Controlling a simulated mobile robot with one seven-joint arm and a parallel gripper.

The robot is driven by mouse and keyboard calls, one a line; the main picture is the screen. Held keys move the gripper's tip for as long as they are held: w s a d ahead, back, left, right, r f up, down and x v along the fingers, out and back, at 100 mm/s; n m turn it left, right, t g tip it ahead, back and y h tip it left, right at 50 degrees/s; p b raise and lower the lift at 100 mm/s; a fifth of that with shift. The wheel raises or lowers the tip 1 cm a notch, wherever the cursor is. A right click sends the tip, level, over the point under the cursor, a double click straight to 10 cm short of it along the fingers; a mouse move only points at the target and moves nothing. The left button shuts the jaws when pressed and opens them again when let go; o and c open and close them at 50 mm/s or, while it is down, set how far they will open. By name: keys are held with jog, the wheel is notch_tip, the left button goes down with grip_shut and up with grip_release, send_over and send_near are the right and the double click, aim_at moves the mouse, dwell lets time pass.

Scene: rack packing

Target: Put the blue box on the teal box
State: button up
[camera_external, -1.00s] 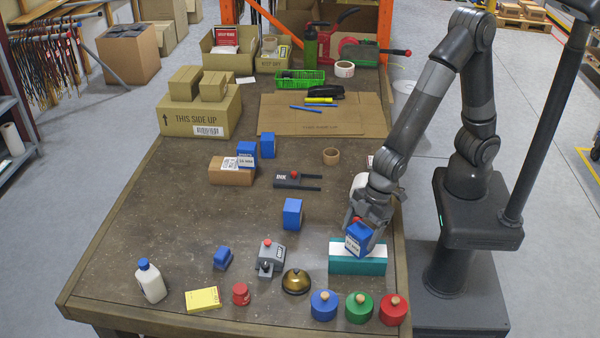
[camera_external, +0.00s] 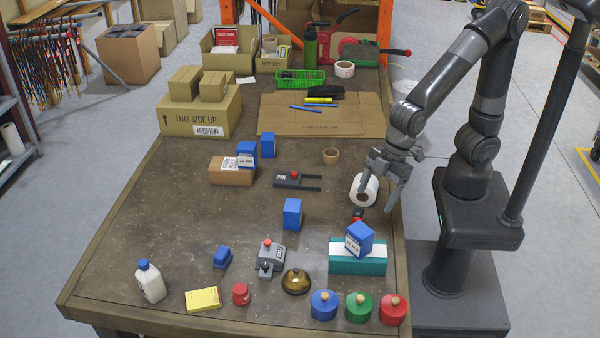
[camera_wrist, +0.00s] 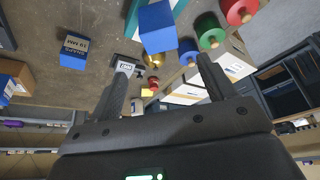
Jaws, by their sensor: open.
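A blue box (camera_external: 360,238) with a white label rests on the teal box (camera_external: 357,264), turned at an angle to it, toward the right part of its white top. The teal box lies near the table's right edge. In the wrist view, the blue box (camera_wrist: 157,28) is at the top centre and covers part of the teal box (camera_wrist: 131,18). My gripper (camera_external: 376,202) is open and empty, above and behind the blue box and clear of it. Both of its fingers (camera_wrist: 162,78) show apart in the wrist view.
A white roll (camera_external: 364,190) lies behind the teal box, close to my gripper in the picture. Blue (camera_external: 324,305), green (camera_external: 360,307) and red (camera_external: 393,309) knobbed discs stand in front. Another blue box (camera_external: 292,214) stands to the left.

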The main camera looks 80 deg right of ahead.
jog(key=shift+r, duration=0.1)
jog(key=s+d+r+m+t+h, duration=0.15)
jog(key=d+r, duration=0.25)
jog(key=d, duration=0.5)
jog(key=d+r+m+h, duration=0.1)
jog(key=d+r+m, duration=0.2)
jog(key=d, duration=0.7)
jog(key=s+d+r+m, duration=0.2)
jog(key=s+d+m, duration=0.2)
jog(key=s+d, duration=0.4)
jog(key=d+t, duration=0.1)
jog(key=d, duration=0.2)
jog(key=shift+s+d+h, duration=0.2)
jog(key=shift+h, duration=0.15)
jog(key=shift+o, duration=0.3)
jog(key=shift+r+m, duration=0.1)
jog(key=shift+m, duration=0.15)
